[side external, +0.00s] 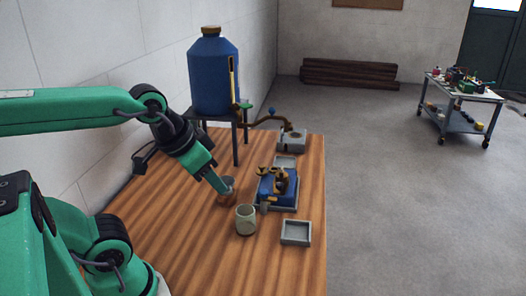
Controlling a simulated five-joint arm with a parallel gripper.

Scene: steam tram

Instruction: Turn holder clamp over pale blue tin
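A pale, grey-green open-topped tin (245,221) stands upright on the wooden table; it is the nearest match to the pale blue tin. My gripper (226,188) points down just behind and left of it, at a small round grey-and-copper piece (228,198). The fingertips overlap this piece, so I cannot tell whether they grip it or only touch it. Whether this piece is the holder clamp is unclear. No clamp shows clearly above the tin.
A blue block with brass fittings (277,188) stands right of the tin on the table (185,255). A shallow grey tray (296,232) lies in front of it. A blue tank (214,75) on a stand is behind, its brass pipe (262,121) reaching a grey box (291,140).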

